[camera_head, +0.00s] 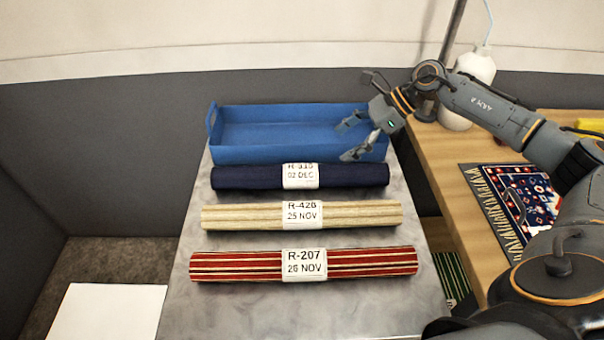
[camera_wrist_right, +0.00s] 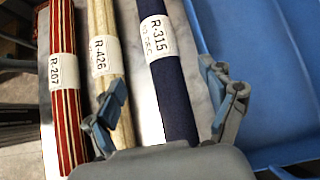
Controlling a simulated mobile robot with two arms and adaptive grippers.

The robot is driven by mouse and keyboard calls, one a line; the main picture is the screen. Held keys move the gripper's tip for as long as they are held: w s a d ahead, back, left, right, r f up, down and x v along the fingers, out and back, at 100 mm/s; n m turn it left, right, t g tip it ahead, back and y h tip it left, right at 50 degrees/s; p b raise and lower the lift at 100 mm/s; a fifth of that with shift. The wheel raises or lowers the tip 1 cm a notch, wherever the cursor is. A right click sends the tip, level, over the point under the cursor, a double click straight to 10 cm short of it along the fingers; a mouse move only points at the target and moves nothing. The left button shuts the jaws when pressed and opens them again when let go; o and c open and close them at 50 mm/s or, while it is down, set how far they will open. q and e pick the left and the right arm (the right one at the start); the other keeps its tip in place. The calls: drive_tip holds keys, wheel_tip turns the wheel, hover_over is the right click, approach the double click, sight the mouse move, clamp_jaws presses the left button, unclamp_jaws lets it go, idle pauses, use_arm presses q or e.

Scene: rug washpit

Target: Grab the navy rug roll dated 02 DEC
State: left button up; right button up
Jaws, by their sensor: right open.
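The navy rug roll (camera_head: 245,177) lies at the back of a grey metal table, just in front of a blue tray. Its white label reads R-315, 02 DEC; the roll also shows in the right wrist view (camera_wrist_right: 176,95). My right gripper (camera_head: 352,139) is open and empty, above the right part of the tray and near the roll's right end. In the right wrist view its fingers (camera_wrist_right: 168,112) are spread, with the navy roll showing between and beyond them. I see no contact with the roll. My left gripper is not in view.
A cream roll (camera_head: 240,217) labelled 25 NOV and a red striped roll (camera_head: 235,265) labelled 26 NOV lie nearer. The blue tray (camera_head: 240,154) is empty. A wooden bench (camera_head: 465,228) with a patterned rug (camera_head: 505,200) and white bottle (camera_head: 474,68) stands right. The metal table's (camera_head: 230,315) front is clear.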

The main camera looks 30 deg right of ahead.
sight(309, 168)
drive_tip(key=p+x, duration=0.1)
drive_tip(key=x, duration=0.6)
drive_tip(key=shift+a, duration=0.2)
drive_tip(key=shift+a+f, duration=0.15)
drive_tip(key=shift+f, duration=0.15)
drive_tip(key=shift+w+a+f+p, duration=0.2)
drive_tip(key=shift+a+f+p, duration=0.2)
drive_tip(key=shift+a+p, duration=0.1)
drive_tip(key=p+x, duration=0.1)
drive_tip(key=x, duration=0.2)
drive_tip(key=shift+w+a+f, duration=0.1)
drive_tip(key=shift+w+f, duration=0.05)
drive_tip(key=shift+f, duration=0.15)
drive_tip(key=shift+w+a+f, duration=0.1)
drive_tip(key=shift+a+f, duration=0.05)
drive_tip(key=shift+f, duration=0.15)
drive_tip(key=shift+r, duration=0.1)
drive_tip(key=c, duration=1.7)
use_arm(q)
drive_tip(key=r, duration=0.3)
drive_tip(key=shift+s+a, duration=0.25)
use_arm(e)
drive_tip(key=shift+r, duration=0.1)
